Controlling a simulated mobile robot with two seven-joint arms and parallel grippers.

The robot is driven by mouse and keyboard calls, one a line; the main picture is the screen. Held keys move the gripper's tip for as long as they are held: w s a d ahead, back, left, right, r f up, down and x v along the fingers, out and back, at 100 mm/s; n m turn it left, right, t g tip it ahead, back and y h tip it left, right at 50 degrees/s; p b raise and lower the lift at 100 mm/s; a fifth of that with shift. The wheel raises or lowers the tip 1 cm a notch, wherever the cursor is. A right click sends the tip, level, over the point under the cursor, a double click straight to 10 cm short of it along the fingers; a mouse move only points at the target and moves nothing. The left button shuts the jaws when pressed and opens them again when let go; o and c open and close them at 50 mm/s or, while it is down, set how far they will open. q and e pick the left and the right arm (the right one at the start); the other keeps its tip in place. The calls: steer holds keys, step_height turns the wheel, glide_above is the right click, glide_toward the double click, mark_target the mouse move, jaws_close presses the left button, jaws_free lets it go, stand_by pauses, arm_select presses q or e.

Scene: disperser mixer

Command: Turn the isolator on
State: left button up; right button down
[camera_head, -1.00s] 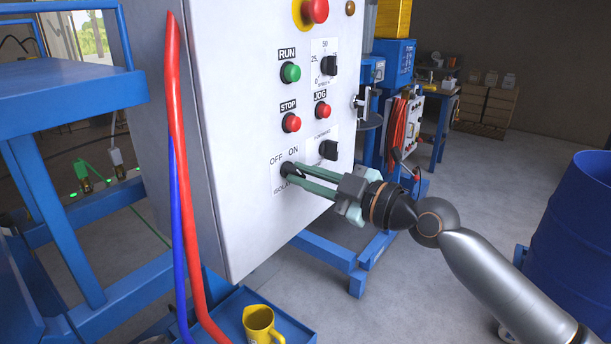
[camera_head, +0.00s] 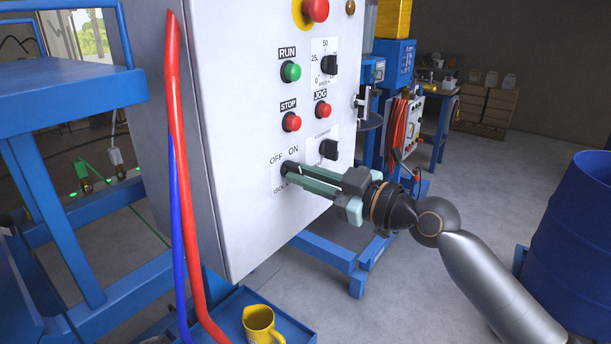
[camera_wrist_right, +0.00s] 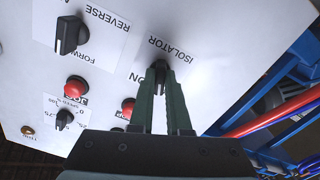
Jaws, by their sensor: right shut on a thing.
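The isolator knob (camera_head: 287,169) is a black rotary switch low on the white control panel (camera_head: 240,200), under the printed words OFF and ON. My right gripper (camera_head: 292,173) reaches it from the right, with its green fingers shut on the knob. In the right wrist view the isolator knob (camera_wrist_right: 159,68) sits between the two fingertips of the right gripper (camera_wrist_right: 161,82). The ISOLATOR label and part of ON show beside it. The fingers partly hide the knob, so I cannot tell its exact pointing. My left gripper is not in view.
Green RUN (camera_head: 291,72), red STOP (camera_head: 292,122) and red JOG (camera_head: 323,110) buttons sit above the isolator. A black forward/reverse knob (camera_head: 328,149) is close to its upper right. Red and blue hoses hang at the panel's left edge. A blue drum (camera_head: 575,225) stands at right.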

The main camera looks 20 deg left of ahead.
steer(key=shift+m+p, duration=2.35)
steer(key=shift+m, duration=3.85)
steer(key=shift+s, duration=0.1)
steer(key=c, duration=0.9)
jaws_free()
steer(key=shift+d, duration=0.1)
